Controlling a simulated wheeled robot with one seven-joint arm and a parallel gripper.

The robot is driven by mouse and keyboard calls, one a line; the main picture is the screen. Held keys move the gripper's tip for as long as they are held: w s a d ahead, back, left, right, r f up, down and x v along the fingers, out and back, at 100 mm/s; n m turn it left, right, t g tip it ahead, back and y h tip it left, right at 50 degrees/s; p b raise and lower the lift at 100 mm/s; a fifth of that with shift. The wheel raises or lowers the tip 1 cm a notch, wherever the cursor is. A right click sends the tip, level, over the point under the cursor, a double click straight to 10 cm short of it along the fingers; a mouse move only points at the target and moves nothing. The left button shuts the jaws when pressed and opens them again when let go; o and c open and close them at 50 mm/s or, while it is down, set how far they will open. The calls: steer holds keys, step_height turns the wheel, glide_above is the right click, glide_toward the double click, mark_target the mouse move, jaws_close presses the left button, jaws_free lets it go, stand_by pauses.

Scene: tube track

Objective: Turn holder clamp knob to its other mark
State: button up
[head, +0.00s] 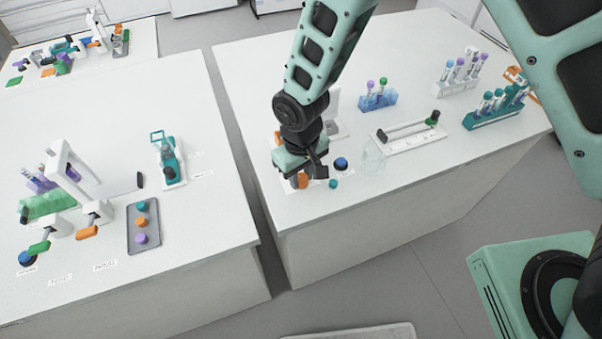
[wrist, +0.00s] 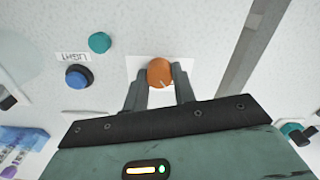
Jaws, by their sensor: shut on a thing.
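The knob is orange and round (wrist: 160,72), with a small pale mark on its face, and stands on a white plate (wrist: 138,64). In the wrist view the two dark fingers of my gripper (wrist: 160,90) stand on either side of it and are shut on it. In the head view my gripper (head: 303,176) is at the front left edge of the right-hand bench, with the orange knob (head: 299,181) partly hidden under it. The plate's marks cannot be read, and the fingers cover part of it.
A blue button (head: 341,163) by a "LIGHT" label (wrist: 73,57) and a teal cap (head: 333,184) are close beside the knob. A clear glass vessel (head: 372,158) stands to the right. A gap separates this bench from the left-hand bench (head: 215,215).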

mark_target(301, 176)
steer(key=o, duration=1)
steer(key=shift+r+b, duration=1.65)
steer(key=shift+r, duration=7.1)
